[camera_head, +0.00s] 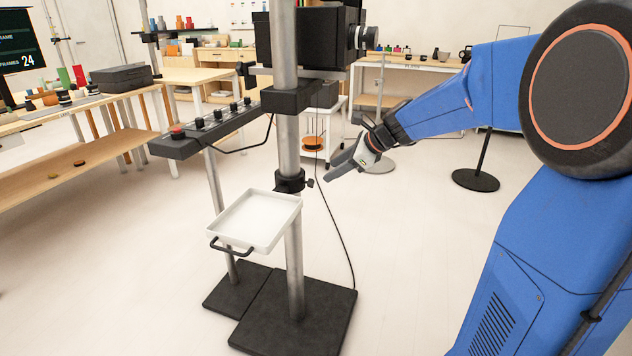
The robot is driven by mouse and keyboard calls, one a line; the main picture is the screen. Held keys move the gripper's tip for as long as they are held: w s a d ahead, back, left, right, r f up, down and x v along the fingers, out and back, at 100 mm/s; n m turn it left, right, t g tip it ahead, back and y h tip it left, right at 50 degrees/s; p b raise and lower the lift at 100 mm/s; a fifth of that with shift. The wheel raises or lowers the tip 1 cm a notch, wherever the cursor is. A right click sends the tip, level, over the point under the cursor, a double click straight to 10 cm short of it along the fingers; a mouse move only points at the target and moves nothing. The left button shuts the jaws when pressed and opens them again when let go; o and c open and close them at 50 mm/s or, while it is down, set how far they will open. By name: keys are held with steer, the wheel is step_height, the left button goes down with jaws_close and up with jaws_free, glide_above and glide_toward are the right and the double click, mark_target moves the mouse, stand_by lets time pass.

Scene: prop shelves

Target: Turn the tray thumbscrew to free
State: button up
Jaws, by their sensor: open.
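The white tray (256,220) is on the metal column (293,240), low on its left side, with a black handle (232,246) at its front. A black collar (288,181) sits around the column just above the tray. The small dark thumbscrew (310,183) sticks out from the collar's right side. My gripper (338,172) is just right of the thumbscrew, pointing left and down toward it. It is open, and I see nothing in it. A small gap shows between the fingertips and the thumbscrew; the depth between them is hard to tell.
A black camera (305,38) sits higher up. A cable (335,225) hangs right of the column to the black base plate (297,318).

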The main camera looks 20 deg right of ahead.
mark_target(313, 182)
steer(key=x, duration=0.9)
steer(key=shift+w+a+f, duration=0.1)
steer(key=shift+a+f, duration=0.05)
steer(key=shift+f, duration=0.1)
steer(key=c, duration=1.1)
steer(key=shift+o, duration=0.2)
steer(key=shift+a+n+t+h, duration=0.2)
steer(key=shift+n+t+h, duration=0.5)
steer(key=shift+t, duration=0.5)
steer(key=shift+s+f+n+t, duration=0.1)
steer(key=shift+s+n+t, duration=0.15)
steer(key=shift+n+t, duration=0.15)
steer(key=o, duration=1.1)
steer(key=shift+c, duration=0.2)
